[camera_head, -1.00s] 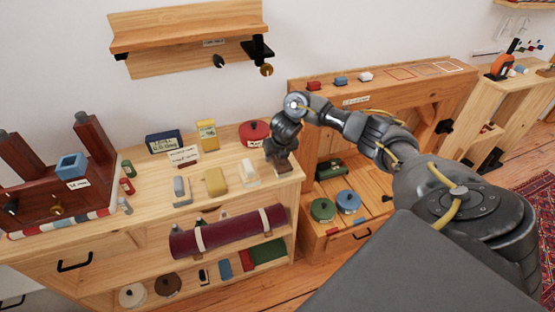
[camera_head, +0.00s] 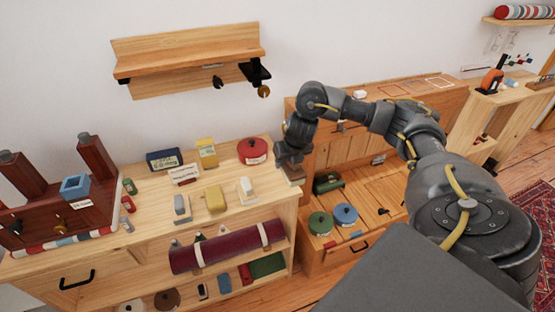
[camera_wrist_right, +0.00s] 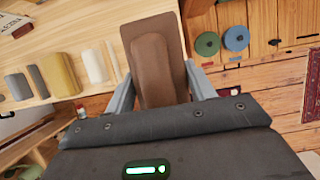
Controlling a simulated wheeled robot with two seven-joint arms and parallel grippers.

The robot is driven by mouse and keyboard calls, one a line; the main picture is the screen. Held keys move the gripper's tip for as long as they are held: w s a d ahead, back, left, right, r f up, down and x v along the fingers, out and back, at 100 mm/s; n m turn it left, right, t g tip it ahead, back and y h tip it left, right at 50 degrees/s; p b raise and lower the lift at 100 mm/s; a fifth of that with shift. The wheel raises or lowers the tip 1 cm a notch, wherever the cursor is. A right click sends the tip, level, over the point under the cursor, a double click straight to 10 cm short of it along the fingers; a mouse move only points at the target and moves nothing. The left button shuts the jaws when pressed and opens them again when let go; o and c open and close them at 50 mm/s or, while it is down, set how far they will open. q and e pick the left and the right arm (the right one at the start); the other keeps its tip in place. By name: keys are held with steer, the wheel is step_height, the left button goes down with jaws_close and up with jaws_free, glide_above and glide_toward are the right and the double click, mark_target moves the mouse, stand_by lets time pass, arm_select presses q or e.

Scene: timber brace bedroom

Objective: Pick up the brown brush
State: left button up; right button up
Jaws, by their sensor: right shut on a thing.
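The brown brush (camera_wrist_right: 158,70) is between the two grey fingers of my right gripper (camera_wrist_right: 160,88) in the right wrist view. It has a rounded brown upper part on a wider, darker flat base. In the head view the brush (camera_head: 294,173) shows as a small brown patch below the right gripper (camera_head: 292,162), at the right end of the wooden cabinet top. The gripper is shut on it. The gap between the brush and the cabinet top cannot be judged clearly. My left gripper is not in view.
The cabinet top (camera_head: 150,225) also holds a white-and-wood brush (camera_head: 247,190), a yellow block (camera_head: 215,199), a grey block (camera_head: 181,208) and a red round tin (camera_head: 252,151). A lower desk with green (camera_head: 320,223) and blue (camera_head: 345,214) round tins stands to the right.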

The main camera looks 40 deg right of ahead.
mark_target(302, 170)
steer(key=s+r, duration=0.1)
steer(key=s, duration=0.1)
steer(key=s+r, duration=0.1)
steer(key=s, duration=0.1)
steer(key=s+r+p, duration=0.1)
steer(key=s, duration=0.2)
steer(key=shift+f, duration=0.1)
